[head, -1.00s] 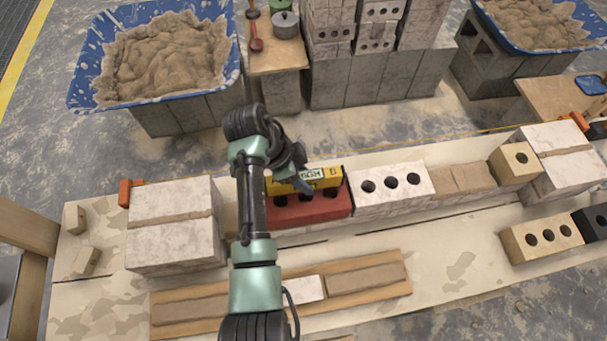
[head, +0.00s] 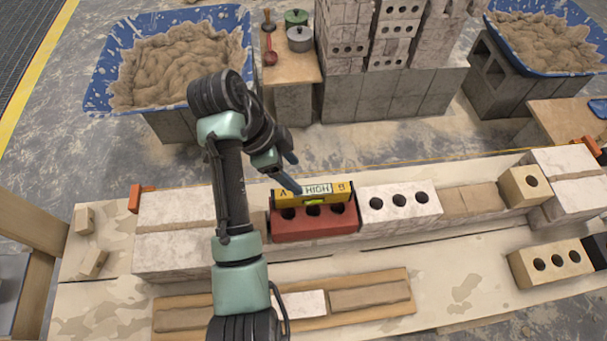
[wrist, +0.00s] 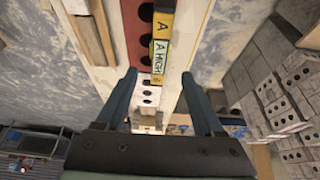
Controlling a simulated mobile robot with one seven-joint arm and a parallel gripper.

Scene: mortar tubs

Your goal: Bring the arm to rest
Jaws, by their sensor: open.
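My gripper (head: 290,172) is open and empty, raised above the brick course near the red brick. In the wrist view its two fingers (wrist: 158,100) stand wide apart with nothing between them held. A red brick with round holes (head: 313,224) lies in the course, with a yellow level marked "HIGH" (head: 335,190) along its back edge. The level also shows in the wrist view (wrist: 163,28), beyond the fingertips. My arm reaches up from the bottom of the head view, bent at the elbow, and hides part of the course left of the red brick.
A white holed brick (head: 400,214) sits right of the red one. Mortar tubs (head: 100,95) stand behind at left and, in blue, at right (head: 530,65). Brick stacks (head: 345,75) rise at the back. A wooden board (head: 400,312) lies in front.

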